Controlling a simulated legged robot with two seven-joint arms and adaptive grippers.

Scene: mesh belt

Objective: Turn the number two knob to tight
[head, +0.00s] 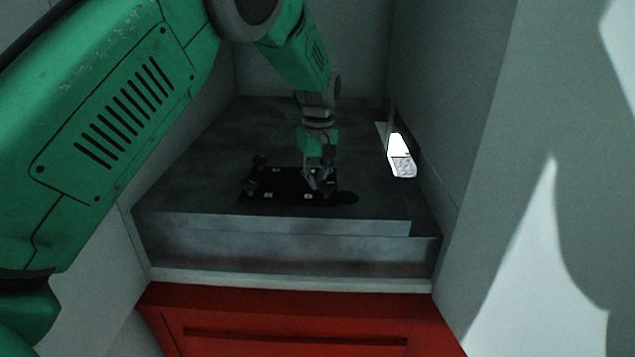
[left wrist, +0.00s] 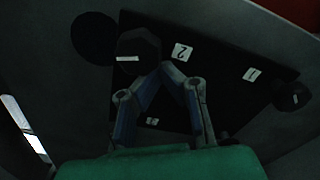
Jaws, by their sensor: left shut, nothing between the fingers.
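A black plate (head: 290,198) lies on the dark worktop; it also shows in the left wrist view (left wrist: 225,90). The number two knob (left wrist: 138,45), dark and round with a white mark, stands beside the "2" label (left wrist: 182,52). The number one knob (left wrist: 292,97) is at the plate's other end, near the "1" label (left wrist: 252,74). My left gripper (head: 320,186) is over the plate's right part. In the left wrist view its fingertips (left wrist: 168,72) meet, empty, close to the number two knob; I cannot tell if they touch it. My right gripper is not in view.
A bright white object (head: 401,156) stands at the worktop's right side by the wall. Pale walls close in the worktop (head: 200,185) on both sides. A red cabinet (head: 300,325) is below its front edge. The worktop left of the plate is clear.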

